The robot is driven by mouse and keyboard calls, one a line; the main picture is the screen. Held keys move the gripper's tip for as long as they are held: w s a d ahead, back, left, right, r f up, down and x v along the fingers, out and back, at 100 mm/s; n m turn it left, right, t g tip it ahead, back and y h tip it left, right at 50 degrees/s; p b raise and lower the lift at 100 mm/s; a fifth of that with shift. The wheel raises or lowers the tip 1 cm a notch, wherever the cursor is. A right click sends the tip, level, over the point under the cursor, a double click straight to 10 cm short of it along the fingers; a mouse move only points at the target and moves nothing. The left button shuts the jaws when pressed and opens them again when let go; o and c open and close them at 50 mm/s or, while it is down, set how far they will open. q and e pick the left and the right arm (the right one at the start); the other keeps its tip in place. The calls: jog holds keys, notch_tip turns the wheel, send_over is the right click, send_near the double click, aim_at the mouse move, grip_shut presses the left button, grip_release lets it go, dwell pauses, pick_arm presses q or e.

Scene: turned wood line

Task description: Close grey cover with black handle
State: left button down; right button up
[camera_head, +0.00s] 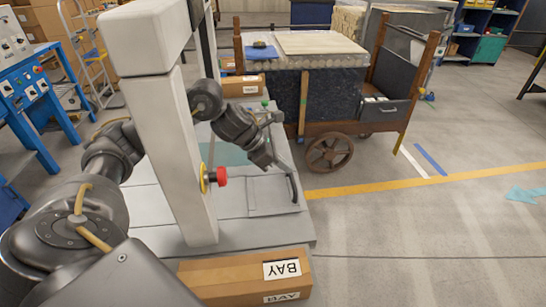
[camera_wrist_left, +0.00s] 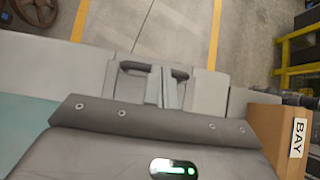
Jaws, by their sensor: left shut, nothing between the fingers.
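The grey cover (camera_head: 268,195) is a flat panel outlined on the light grey base in the head view. Its black handle (camera_head: 294,188) curves along the right side. My left gripper (camera_head: 280,165) points down close to the handle. In the left wrist view the left gripper's fingers (camera_wrist_left: 165,76) are shut with nothing between them. They overlap the middle of the dark handle (camera_wrist_left: 132,66), hiding part of it. I cannot tell whether they touch it, or how far the cover stands open. My right gripper is not in view.
A cardboard box (camera_head: 235,279) marked BAY stands at the front. A wooden cart (camera_head: 350,125) stands behind the base. A white post (camera_head: 173,150) with a red knob (camera_head: 221,176) rises at the left.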

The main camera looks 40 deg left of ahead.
pick_arm(q)
jog(key=v, duration=0.7)
jog(key=shift+a+b, duration=0.15)
jog(key=shift+b, duration=0.2)
jog(key=shift+s, duration=0.15)
